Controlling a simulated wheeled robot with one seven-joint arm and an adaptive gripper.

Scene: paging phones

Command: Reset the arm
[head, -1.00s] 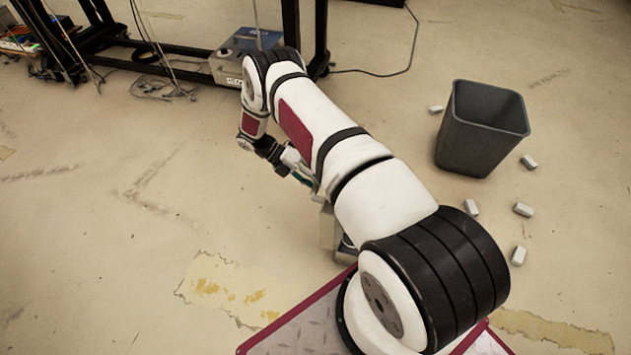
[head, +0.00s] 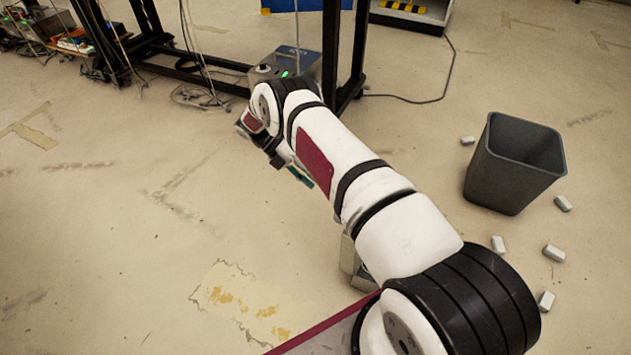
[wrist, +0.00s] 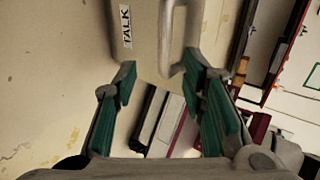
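My gripper (wrist: 160,85) is open, with two green-padded fingers apart and nothing held between them. My arm stretches out from the lower right and bends at the far end. In the wrist view a grey metal box (wrist: 150,30) with a TALK label and a handle-like bar lies beyond the fingertips. I cannot tell whether the fingers touch it.
A dark bin (head: 508,170) stands on the right with several small pale blocks (head: 554,252) around it. A black frame (head: 345,60) with cables and a grey box (head: 283,68) stands at the back.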

